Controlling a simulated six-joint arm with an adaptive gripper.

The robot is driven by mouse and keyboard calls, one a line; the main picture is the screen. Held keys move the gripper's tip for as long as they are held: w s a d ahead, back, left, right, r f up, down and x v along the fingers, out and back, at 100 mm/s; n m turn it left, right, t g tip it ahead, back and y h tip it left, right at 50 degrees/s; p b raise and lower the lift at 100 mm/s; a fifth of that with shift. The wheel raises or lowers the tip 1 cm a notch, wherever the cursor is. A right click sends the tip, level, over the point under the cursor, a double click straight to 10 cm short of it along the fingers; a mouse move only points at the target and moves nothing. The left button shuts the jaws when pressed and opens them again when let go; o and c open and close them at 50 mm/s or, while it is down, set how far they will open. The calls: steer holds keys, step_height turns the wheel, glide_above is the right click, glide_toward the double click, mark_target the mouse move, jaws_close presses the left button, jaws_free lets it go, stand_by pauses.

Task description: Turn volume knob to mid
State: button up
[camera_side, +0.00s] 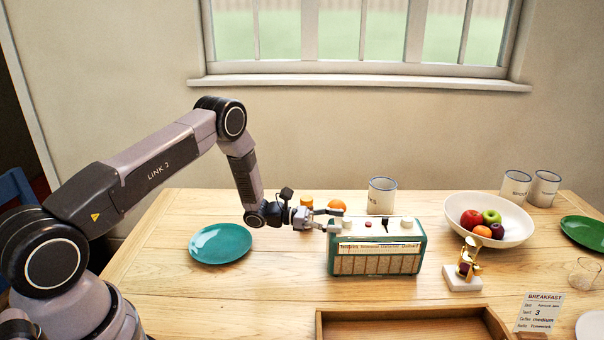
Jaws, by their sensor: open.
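A green radio (423,249) with a cream front grille stands on the wooden table in the middle. Its top carries a pale knob (347,221) near the left end, a small red button, a dark lever and another pale knob (407,222) near the right end. Which knob is the volume knob is too small to read. My gripper (331,219) is open at the radio's left end, with its fingertips close to the left knob. I cannot tell whether they touch it.
A teal plate (221,243) lies left of the radio. A wooden tray (400,313) lies in front.

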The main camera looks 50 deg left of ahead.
steer(key=shift+x, duration=1.45)
steer(key=shift+c, duration=0.4)
jaws_close()
